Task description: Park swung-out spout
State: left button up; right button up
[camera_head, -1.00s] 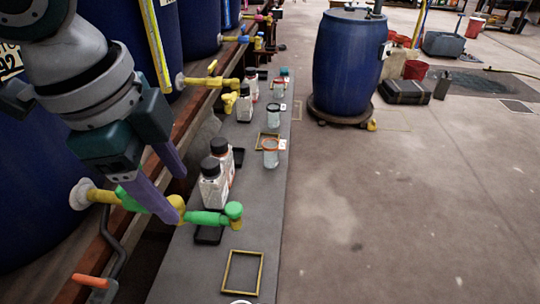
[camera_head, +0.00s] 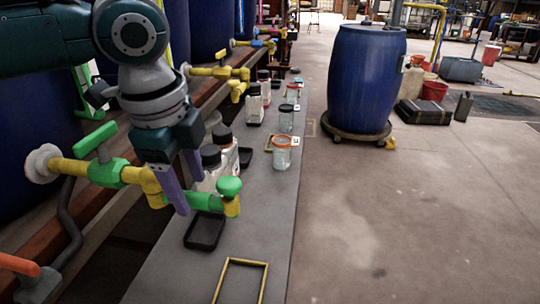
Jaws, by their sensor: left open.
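The swung-out spout (camera_head: 208,202) is a green pipe with a green knob and a yellow down-turned end. It sticks out to the right over the grey bench (camera_head: 250,215). It joins a yellow elbow (camera_head: 150,182) and a green valve (camera_head: 104,172) on a blue vat (camera_head: 30,130) at the left. My left gripper (camera_head: 190,195) is open, with its purple fingers pointing down at the spout near the elbow. One finger hides part of the spout; I cannot tell whether they touch. My right gripper is not in view.
White bottles with black caps (camera_head: 211,157) stand just behind the spout. Jars, such as one with an orange lid (camera_head: 282,153), stand farther along the bench. A black tray (camera_head: 204,231) lies below the spout, with a yellow frame (camera_head: 241,264) nearer. A blue barrel (camera_head: 366,80) stands right.

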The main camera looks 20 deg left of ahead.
pick_arm(q)
jog(key=shift+w+f, duration=0.2)
jog(key=shift+f, duration=0.85)
jog(key=shift+c, duration=0.3)
grip_shut()
dwell(0.3)
